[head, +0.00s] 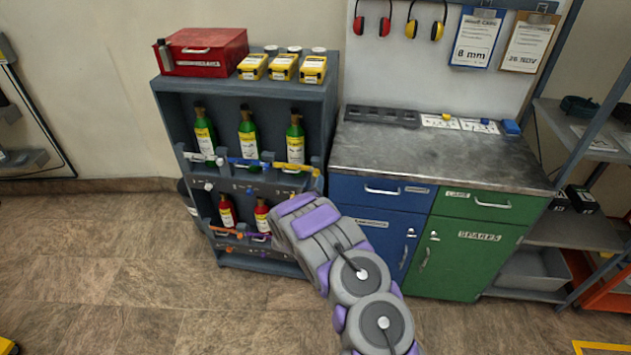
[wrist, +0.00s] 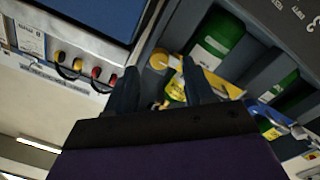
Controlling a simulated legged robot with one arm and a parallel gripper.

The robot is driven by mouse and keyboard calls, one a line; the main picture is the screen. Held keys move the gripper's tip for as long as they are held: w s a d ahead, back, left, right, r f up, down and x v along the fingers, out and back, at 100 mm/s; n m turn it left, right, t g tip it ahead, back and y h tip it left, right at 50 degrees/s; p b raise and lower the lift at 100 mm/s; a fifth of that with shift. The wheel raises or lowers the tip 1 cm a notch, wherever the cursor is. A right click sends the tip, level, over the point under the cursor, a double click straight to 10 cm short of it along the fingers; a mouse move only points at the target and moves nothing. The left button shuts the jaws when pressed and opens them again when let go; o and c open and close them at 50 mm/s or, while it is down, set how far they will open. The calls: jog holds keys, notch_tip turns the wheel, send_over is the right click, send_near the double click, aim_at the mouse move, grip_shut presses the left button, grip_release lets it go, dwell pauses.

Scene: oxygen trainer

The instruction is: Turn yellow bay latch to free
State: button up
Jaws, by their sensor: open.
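The yellow bay latch (head: 297,168) crosses the front of the right-hand upper bay of the bottle rack. A green bottle (head: 295,138) with a yellow label stands behind it. In the wrist view the latch (wrist: 222,84) shows as a yellow bar with a round end, close beyond my fingertips. My gripper (wrist: 158,76) is open, its two dark fingers apart. The right finger overlaps the latch in the picture; I cannot tell whether they touch. In the head view my forearm reaches up to just below the latch, and my fingertips are hard to make out there.
A blue latch (head: 243,162) crosses the neighbouring upper bay; it also shows in the wrist view (wrist: 270,114). Red bottles (head: 227,211) stand on the lower shelf behind orange and purple latches. A worktop with blue and green cabinets (head: 468,245) stands close on the right.

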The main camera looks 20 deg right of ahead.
aim_at(316, 175)
jog(key=shift+b+x, duration=0.3)
jog(key=shift+x, duration=0.75)
jog(key=shift+w+d+r, duration=0.1)
jog(key=shift+w+d, duration=0.05)
jog(key=shift+w, duration=0.4)
jog(key=shift+w+d, duration=0.2)
jog(key=shift+d, duration=0.15)
jog(key=shift+c, duration=0.2)
jog(key=shift+a, duration=0.15)
jog(key=c, duration=0.5)
grip_shut()
